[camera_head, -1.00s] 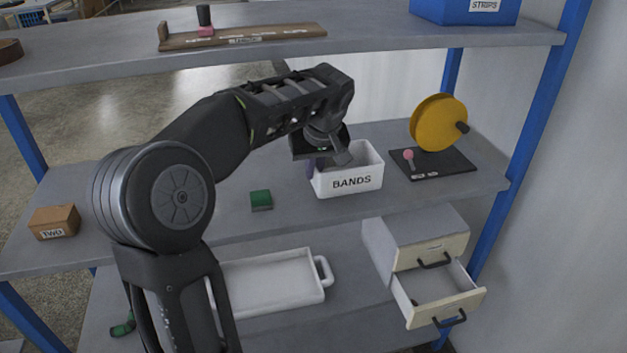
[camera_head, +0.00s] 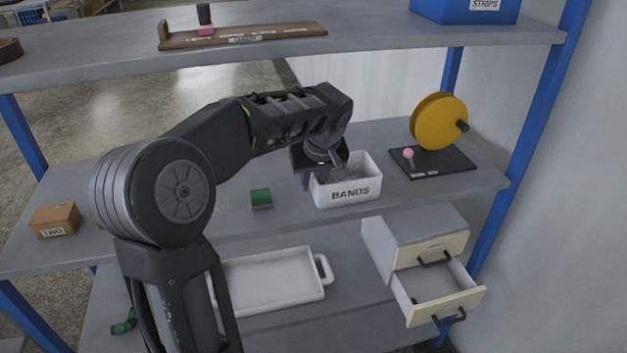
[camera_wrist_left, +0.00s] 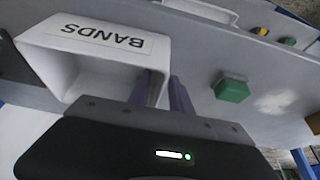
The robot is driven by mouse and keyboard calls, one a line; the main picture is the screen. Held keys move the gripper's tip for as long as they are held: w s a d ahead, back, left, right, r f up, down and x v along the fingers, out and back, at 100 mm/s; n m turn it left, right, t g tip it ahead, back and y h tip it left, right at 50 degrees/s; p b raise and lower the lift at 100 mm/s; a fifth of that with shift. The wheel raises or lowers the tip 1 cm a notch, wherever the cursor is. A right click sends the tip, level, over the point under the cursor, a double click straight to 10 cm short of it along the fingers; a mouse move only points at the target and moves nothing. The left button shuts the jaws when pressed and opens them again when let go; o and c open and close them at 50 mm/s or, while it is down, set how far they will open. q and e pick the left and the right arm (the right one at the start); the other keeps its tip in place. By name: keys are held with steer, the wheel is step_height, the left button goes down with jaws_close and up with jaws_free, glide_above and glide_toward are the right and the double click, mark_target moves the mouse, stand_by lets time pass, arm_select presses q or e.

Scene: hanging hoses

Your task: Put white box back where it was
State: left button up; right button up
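The white box (camera_head: 366,189), labelled BANDS, is at the middle shelf, right of centre, open side up. It also shows in the wrist view (camera_wrist_left: 66,69), at the upper left. My left gripper (camera_head: 325,177) is at the box's left wall. My right gripper is out of view.
A green block (camera_head: 261,198) lies left of the box. A yellow wheel on a dark base (camera_head: 432,164) stands to the right. Below are a white tray (camera_head: 268,281) and drawers (camera_head: 418,241), one pulled out. The upper shelf (camera_head: 400,44) overhangs behind.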

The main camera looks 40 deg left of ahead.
arm_select(q)
steer(key=v, duration=1.2)
steer(key=shift+r, duration=0.1)
steer(key=shift+c, duration=0.4)
stand_by(1.0)
